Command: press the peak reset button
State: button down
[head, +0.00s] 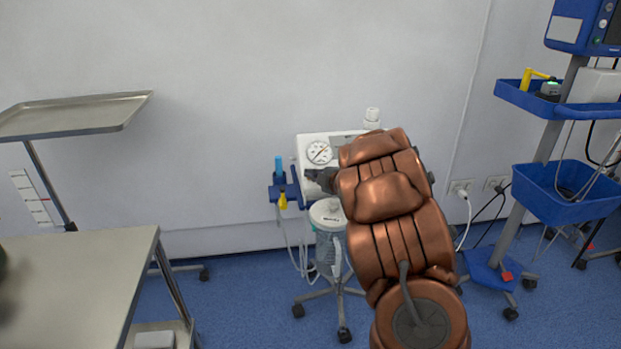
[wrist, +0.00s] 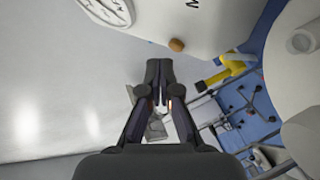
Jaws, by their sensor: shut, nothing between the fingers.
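The white device with a round gauge (head: 319,152) stands against the wall in the head view, partly hidden by my copper-coloured arm. In the wrist view its white casing (wrist: 215,20) fills the top, with the gauge (wrist: 103,10) at the upper left. A small round brown-orange knob (wrist: 177,45) sticks out near the casing's edge; no label shows whether it is the peak reset button. My gripper (wrist: 160,64) is shut and empty, its tips just below the knob in the picture, with a small visible gap. In the head view my gripper (head: 312,177) is at the device's front, below the gauge.
A white canister (head: 328,215) hangs below the device on a wheeled stand. A blue holder (head: 284,190) is at its left. A metal tray (head: 75,116) and table (head: 80,285) are at left, a blue equipment cart (head: 565,190) at right.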

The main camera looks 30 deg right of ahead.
jog(key=shift+w+f, duration=0.1)
jog(key=shift+f, duration=0.05)
jog(key=shift+w+d+f, duration=0.1)
jog(key=shift+w+f, duration=0.1)
jog(key=shift+w+d+f, duration=0.1)
jog(key=shift+w+f, duration=0.05)
jog(key=shift+f, duration=0.2)
dwell(1.2)
jog(key=shift+r, duration=0.15)
jog(key=shift+s+r, duration=0.4)
jog(key=shift+r, duration=0.1)
jog(key=shift+a, duration=0.2)
jog(key=shift+s+a+r+p, duration=0.2)
jog(key=shift+s+r+p, duration=0.25)
jog(key=shift+r, duration=0.25)
jog(key=shift+s+a+r+p, duration=0.15)
jog(key=shift+s+r+p, duration=0.25)
jog(key=shift+r, duration=0.25)
jog(key=shift+s+a+r+p, duration=0.2)
jog(key=shift+s+r+p, duration=0.15)
jog(key=shift+s+r, duration=0.25)
jog(key=shift+w+r, duration=0.1)
